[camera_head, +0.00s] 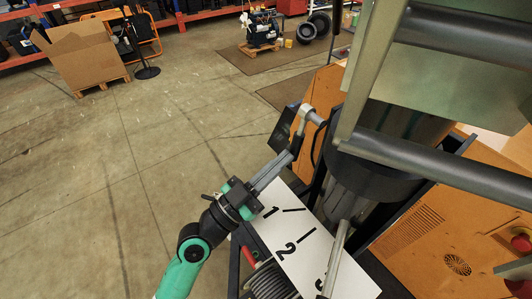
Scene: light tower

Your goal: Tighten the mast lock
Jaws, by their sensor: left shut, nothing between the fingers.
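The light tower's thick grey mast (365,185) stands at the right, with a black collar (375,165) around it. A grey lever-like part with a round end (307,113) sticks out at the mast's left and may be the mast lock; I cannot be sure. My left gripper (289,157) is shut and empty. Its long grey fingers point up and right, with their tips close below the lever-like part. I cannot tell whether they touch it. My right gripper is not in view.
A white plate (290,243) with black numbers lies below my left gripper. A cable coil (270,282) sits beside it. The orange cabinet (420,235) and large metal beams (440,165) fill the right side. The concrete floor at the left is clear up to a cardboard box (82,55).

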